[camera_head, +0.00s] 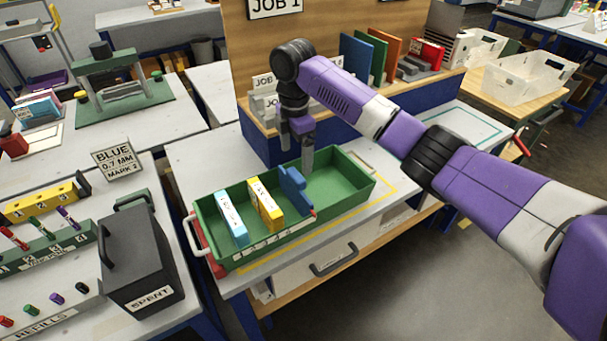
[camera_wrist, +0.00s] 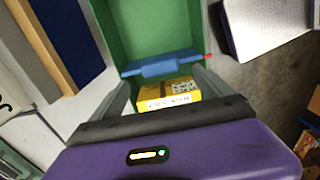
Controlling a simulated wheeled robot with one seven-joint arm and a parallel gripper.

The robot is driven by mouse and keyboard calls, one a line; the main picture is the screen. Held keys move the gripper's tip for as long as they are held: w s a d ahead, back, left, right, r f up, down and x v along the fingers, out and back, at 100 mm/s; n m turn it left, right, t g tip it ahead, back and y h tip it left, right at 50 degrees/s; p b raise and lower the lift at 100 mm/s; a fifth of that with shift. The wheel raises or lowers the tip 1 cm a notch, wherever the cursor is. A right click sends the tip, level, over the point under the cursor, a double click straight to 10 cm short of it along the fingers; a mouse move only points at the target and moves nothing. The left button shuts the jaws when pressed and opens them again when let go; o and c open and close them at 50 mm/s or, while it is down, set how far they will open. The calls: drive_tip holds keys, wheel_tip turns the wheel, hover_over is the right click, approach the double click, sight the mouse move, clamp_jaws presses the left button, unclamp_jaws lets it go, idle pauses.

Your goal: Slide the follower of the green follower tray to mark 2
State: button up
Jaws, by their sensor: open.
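The green follower tray (camera_head: 345,200) stands on the bench in the head view, with small marks along its near wall that are hard to read. Its blue follower (camera_head: 292,188) stands upright across the tray, right of a yellow box (camera_head: 266,203) and a light-blue box (camera_head: 232,219). A red pointer shows at the follower's near end, near the right end of the marks. My gripper (camera_head: 306,165) points down at the follower's far side. In the wrist view, my open fingers (camera_wrist: 163,80) straddle the follower (camera_wrist: 162,65) and the yellow box (camera_wrist: 167,95); contact cannot be told.
The right part of the tray is empty. A wooden board and blue rack with upright coloured panels (camera_head: 362,55) stand behind.

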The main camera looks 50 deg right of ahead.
sight(296, 175)
drive_tip(key=shift+a+f+p, duration=0.1)
drive_tip(key=shift+f+p, duration=0.4)
drive_tip(key=shift+f, duration=3.4)
